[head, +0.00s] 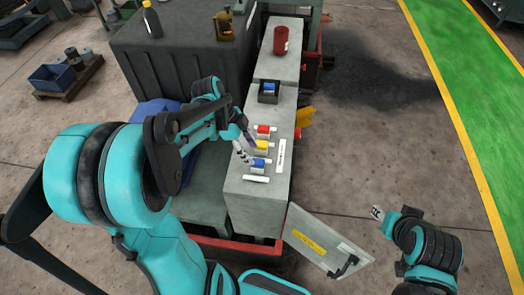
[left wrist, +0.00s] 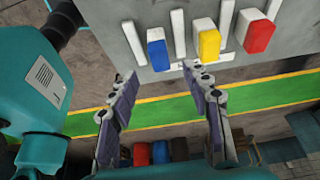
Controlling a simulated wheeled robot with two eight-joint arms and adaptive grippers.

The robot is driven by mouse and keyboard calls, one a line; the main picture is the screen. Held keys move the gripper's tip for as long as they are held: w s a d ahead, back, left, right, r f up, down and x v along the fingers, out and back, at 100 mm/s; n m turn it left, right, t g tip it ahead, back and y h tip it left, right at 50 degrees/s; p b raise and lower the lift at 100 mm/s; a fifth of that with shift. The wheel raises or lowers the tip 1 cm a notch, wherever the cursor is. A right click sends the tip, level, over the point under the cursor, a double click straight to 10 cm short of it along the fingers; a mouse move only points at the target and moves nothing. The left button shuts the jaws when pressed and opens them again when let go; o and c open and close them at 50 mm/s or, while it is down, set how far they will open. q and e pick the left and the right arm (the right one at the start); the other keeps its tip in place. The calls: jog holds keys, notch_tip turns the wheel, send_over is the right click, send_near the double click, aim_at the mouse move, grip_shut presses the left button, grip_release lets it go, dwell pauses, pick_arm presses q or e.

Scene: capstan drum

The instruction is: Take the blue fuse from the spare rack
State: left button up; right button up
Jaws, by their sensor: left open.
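A blue fuse (head: 259,162) stands on the grey cabinet top at the near end of a row with a yellow fuse (head: 262,146) and a red fuse (head: 264,129). The left wrist view also shows the blue fuse (left wrist: 158,54), yellow and red in a row with white strips. My left gripper (head: 245,149) is open and empty, close beside the row. In the left wrist view the blue fuse is just beyond the gap between its fingertips (left wrist: 162,76), apart from them. My right gripper (head: 377,212) is far off at the right; its jaws are too small to read.
A black holder with a blue piece (head: 268,90) and a red can (head: 281,40) stand farther back on the cabinet (head: 277,185). An open panel with a yellow label (head: 310,241) hangs at the near right. A dark box (head: 180,45) stands behind left.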

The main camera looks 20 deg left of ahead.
aim_at(257, 161)
pick_arm(q)
jog(key=x, duration=0.7)
jog(key=shift+w+f+b, duration=0.1)
jog(key=shift+f+b, duration=0.15)
jog(key=shift+b, duration=0.05)
jog(key=shift+c, duration=0.6)
grip_shut()
